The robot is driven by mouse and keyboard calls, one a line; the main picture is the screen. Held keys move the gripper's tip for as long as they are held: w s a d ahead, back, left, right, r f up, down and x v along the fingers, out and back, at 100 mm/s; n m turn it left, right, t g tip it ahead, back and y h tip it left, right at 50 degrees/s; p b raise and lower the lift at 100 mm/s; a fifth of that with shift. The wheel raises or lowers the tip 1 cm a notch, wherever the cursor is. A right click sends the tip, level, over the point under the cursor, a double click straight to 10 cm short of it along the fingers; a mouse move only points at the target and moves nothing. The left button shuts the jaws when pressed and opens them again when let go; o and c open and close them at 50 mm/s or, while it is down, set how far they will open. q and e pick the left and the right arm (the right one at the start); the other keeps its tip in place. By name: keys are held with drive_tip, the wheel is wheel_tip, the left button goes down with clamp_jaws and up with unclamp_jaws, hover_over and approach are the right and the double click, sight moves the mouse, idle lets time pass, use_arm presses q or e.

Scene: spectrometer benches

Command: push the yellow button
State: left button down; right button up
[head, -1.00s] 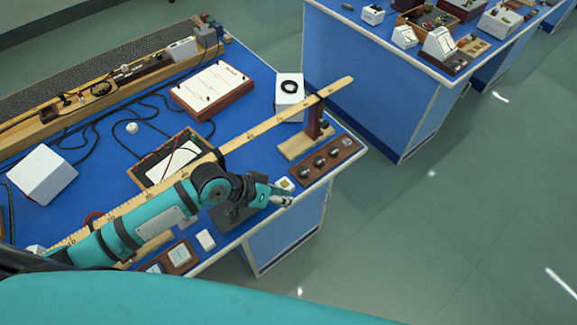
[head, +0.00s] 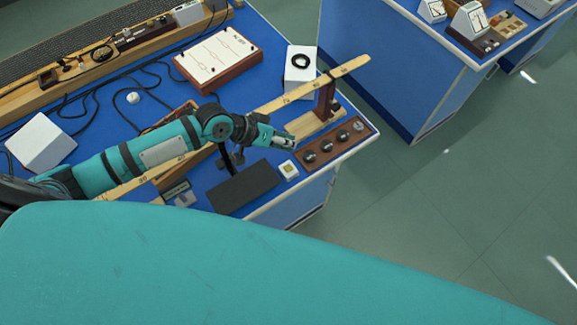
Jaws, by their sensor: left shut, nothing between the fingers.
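The yellow button (head: 289,169) is a small yellow square on a white block. It sits near the front edge of the blue bench, between a dark flat plate and a wooden panel of knobs. My left gripper (head: 289,144) is shut and empty. In the head view its tip shows just above and behind the button block, apart from it in the picture; its height over the bench is hard to tell. The button's top is in plain view. My right gripper is not in view.
The knob panel (head: 333,145) is right of the button, and the dark plate (head: 243,187) is left. A long wooden ruler (head: 300,92) on a wooden stand (head: 326,101) runs behind the gripper. A white box (head: 300,73) stands farther back. Open floor lies beyond the bench's right edge.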

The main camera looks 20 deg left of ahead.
sight(287, 165)
use_arm(q)
wheel_tip(287, 165, down, 3)
drive_tip(key=b, duration=0.3)
drive_tip(key=shift+f, duration=0.2)
wheel_tip(287, 165, down, 5)
drive_tip(key=b, duration=0.4)
drive_tip(key=shift+r, duration=0.15)
drive_tip(key=shift+f, duration=0.2)
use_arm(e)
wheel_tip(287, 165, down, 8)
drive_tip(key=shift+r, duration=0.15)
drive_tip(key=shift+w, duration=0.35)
use_arm(q)
drive_tip(key=shift+f, duration=0.4)
